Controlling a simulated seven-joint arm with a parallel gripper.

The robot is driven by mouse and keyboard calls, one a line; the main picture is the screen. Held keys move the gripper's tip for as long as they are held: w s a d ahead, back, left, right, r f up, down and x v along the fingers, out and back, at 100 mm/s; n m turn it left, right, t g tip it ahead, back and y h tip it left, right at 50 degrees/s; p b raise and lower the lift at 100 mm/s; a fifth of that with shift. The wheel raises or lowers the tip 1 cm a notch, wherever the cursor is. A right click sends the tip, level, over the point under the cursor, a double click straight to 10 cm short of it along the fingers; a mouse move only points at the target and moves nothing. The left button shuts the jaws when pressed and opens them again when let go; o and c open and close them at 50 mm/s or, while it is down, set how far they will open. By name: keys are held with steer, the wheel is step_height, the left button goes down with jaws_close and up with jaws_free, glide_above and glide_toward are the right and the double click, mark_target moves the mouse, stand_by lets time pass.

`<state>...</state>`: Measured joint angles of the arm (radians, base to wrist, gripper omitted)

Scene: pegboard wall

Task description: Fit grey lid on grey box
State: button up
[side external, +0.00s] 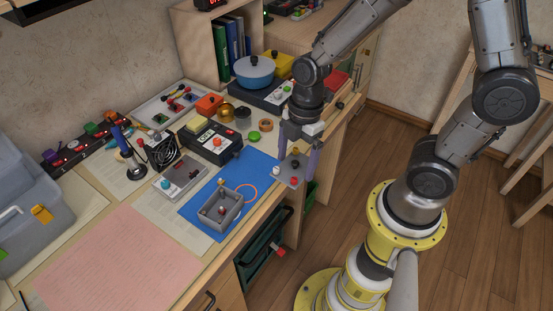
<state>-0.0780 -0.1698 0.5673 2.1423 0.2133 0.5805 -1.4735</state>
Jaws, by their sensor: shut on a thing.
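The grey box (231,221) stands open on the blue mat, with small parts inside that are too small to make out. My gripper (296,163) points down and is shut on the grey lid (287,177). The lid is a flat grey plate with small knobs on it, one red and one pale. It hangs near the desk's right edge, up and to the right of the box in the picture and apart from it. The fingers hide part of the lid, so the exact grip is unclear.
The blue mat (191,210) carries an orange ring (254,190) beside the box. A black device (228,154), a grey panel (181,181) and a soldering iron in its stand (129,160) are to the left. A pink sheet (110,265) covers clear desk at the front.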

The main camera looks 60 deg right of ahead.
mark_target(282, 165)
steer(key=shift+s+d+r, duration=0.15)
steer(key=shift+s+r, duration=0.2)
steer(key=shift+s, duration=0.35)
steer(key=shift+w+r, duration=0.15)
steer(key=shift+r, duration=0.05)
steer(key=shift+m, duration=0.3)
steer(key=w, duration=0.2)
steer(key=w+a+r, duration=0.1)
steer(key=w, duration=0.1)
steer(key=w+a+f+n, duration=0.1)
steer(key=w+a, duration=0.7)
steer(key=w, duration=0.1)
steer(key=shift+w+f, duration=0.15)
steer(key=shift+f, duration=0.05)
steer(key=shift+n, duration=0.5)
steer(key=a+f, duration=0.2)
steer(key=a, duration=0.2)
steer(key=shift+w+a+f, duration=0.15)
steer(key=shift+w+f, duration=0.15)
steer(key=shift+f, duration=0.1)
steer(key=shift+s+a+f, duration=0.1)
steer(key=shift+f, duration=1.2)
steer(key=shift+s+a+f, duration=0.1)
steer(key=shift+f, duration=1.15)
steer(key=shift+f, duration=0.55)
